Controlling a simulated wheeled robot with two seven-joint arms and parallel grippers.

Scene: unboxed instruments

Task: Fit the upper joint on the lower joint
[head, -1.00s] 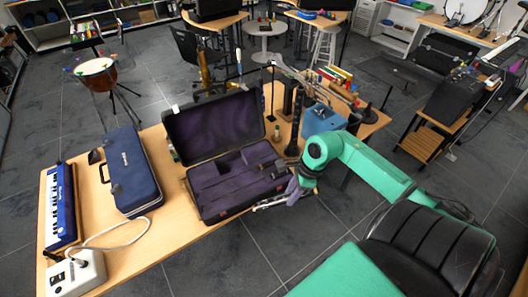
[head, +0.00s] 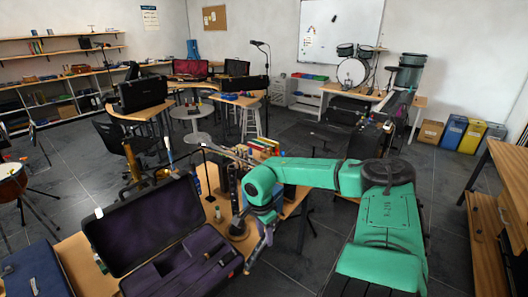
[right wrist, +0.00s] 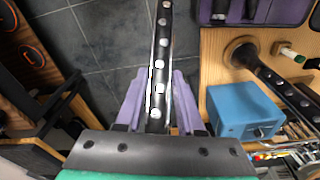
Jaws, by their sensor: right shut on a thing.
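My right gripper (right wrist: 159,75) shows in the right wrist view with its purple fingers shut on a dark tube with silver keys, the upper joint (right wrist: 163,40). In the head view this gripper (head: 264,236) hangs low, just right of the open case. The lower joint (right wrist: 273,78) is a dark keyed tube with a flared foot, right of the held joint and apart from it. In the head view the lower joint (head: 234,188) stands upright on the table behind the case. My left gripper is not in view.
The open case (head: 145,224) with purple lining lies left of the gripper. A blue box (right wrist: 241,108) stands beside the lower joint. Several small items and tools lie close by on the table (head: 74,256). Floor shows below the held joint.

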